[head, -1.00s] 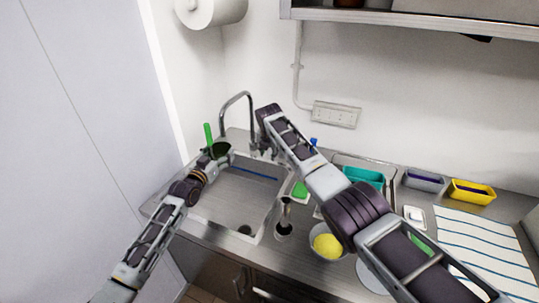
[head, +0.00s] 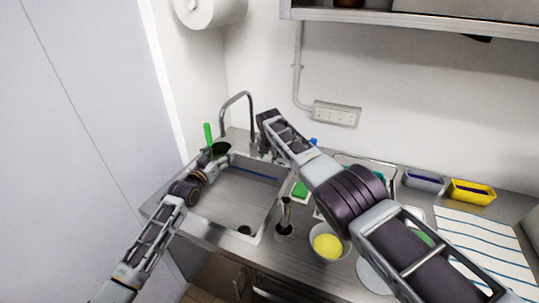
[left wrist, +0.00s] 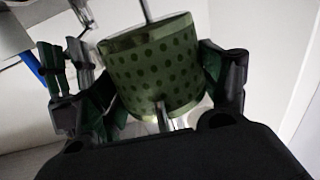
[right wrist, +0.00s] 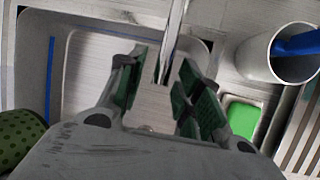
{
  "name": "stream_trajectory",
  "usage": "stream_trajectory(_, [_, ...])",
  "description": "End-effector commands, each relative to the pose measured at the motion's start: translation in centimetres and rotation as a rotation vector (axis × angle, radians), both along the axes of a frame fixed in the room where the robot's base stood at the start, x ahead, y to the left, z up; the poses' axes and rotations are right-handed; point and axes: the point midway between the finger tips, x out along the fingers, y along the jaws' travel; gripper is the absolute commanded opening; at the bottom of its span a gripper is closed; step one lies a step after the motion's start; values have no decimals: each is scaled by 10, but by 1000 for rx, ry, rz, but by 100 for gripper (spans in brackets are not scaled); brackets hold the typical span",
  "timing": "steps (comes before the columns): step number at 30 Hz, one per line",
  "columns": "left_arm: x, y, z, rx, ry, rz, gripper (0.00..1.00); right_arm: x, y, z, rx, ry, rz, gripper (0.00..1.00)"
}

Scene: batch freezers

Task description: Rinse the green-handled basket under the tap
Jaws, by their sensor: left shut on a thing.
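The basket (head: 221,151) is dark green with dots, its green handle (head: 208,133) standing up, at the back left of the sink (head: 235,195). The left wrist view shows the basket (left wrist: 150,65) between the fingers of my left gripper (left wrist: 155,85), which is shut on it. A thin metal rod shows above and below the basket there. The tap (head: 237,97) arches behind the sink, its spout right of the basket. My right gripper (right wrist: 160,90) has its fingers apart, near the tap's base; a metal bar (right wrist: 174,40) shows beyond the gap. I cannot make out running water.
Right of the sink are a metal cylinder (head: 285,215), a bowl with a yellow thing (head: 327,246), a green sponge-like block (head: 300,188) and a striped cloth (head: 485,250). A yellow bin (head: 472,191) stands at the back. A shelf (head: 420,22) hangs above.

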Motion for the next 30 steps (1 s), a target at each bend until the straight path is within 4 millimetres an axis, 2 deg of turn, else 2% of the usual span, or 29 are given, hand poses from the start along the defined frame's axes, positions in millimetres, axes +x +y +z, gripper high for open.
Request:
stream_trajectory(14, [0, 0, 1, 0, -1, 0, 50, 0, 0, -2, 0, 0, 1, 35])
stream_trajectory(22, [0, 0, 1, 0, -1, 0, 50, 0, 0, -2, 0, 0, 1, 0])
stream_trajectory(30, [0, 0, 1, 0, -1, 0, 50, 0, 0, -2, 0, 0, 1, 0])
